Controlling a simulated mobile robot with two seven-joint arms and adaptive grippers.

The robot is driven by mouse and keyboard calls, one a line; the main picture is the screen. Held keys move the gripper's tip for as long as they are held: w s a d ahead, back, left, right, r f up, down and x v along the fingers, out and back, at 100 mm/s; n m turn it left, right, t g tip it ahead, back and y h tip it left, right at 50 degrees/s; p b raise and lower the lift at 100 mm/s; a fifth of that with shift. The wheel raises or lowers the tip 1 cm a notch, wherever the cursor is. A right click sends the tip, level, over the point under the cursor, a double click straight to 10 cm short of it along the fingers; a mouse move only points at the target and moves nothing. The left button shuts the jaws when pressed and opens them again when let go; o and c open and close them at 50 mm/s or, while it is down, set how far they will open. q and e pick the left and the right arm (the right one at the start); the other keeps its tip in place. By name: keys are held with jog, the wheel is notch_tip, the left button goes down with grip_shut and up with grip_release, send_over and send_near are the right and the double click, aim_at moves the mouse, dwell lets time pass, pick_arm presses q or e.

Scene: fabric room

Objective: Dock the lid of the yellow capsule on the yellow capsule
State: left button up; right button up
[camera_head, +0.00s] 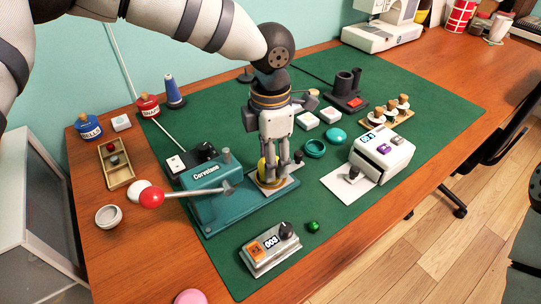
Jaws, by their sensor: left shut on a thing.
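My left gripper (273,163) points straight down over the plate at the right end of the teal Corvelane machine (215,195). Its fingers are shut on a small yellow piece, which looks like the lid of the yellow capsule (263,164). More yellow, apparently the yellow capsule (268,181), shows low at the fingertips on the plate. The fingers hide most of both, so I cannot tell whether lid and capsule touch or are apart. My right gripper is not in view.
The machine's lever with a red knob (151,197) sticks out left. A grey device with a display (270,248) and a green ball (313,226) are in front. A white device (382,153), teal ring (315,148) and teal dome (336,136) are right. The front right mat (350,215) is clear.

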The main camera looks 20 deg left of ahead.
pick_arm(q)
jog(key=shift+f, duration=0.55)
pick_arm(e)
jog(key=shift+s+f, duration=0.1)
pick_arm(q)
jog(key=o, duration=0.5)
notch_tip(320, 180, up, 9)
jog(key=shift+r+p, duration=0.1)
jog(key=shift+p, duration=0.75)
jog(key=shift+r, duration=0.9)
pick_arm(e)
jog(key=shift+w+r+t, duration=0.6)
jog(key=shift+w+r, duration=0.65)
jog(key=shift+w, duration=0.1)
